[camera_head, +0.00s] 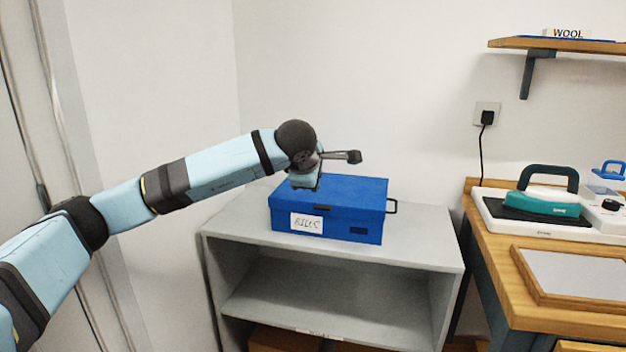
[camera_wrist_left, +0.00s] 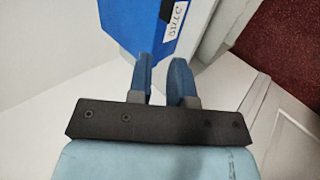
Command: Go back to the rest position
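My left arm reaches in from the left in the head view. Its gripper (camera_head: 306,184) points down in front of the upper left part of a blue box (camera_head: 345,225). The box stands with its lid down on a grey shelf unit (camera_head: 225,225) and has a white handwritten label on its front. In the left wrist view, the two blue fingers (camera_wrist_left: 162,68) stand apart with nothing between them. The blue box (camera_wrist_left: 140,20) lies beyond their tips, and I cannot tell how close they are. My right gripper is not in view.
To the right, a wooden table (camera_head: 515,300) holds a white machine with a teal press (camera_head: 540,204) and a wood-framed panel (camera_head: 580,275). A wall stands behind the box.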

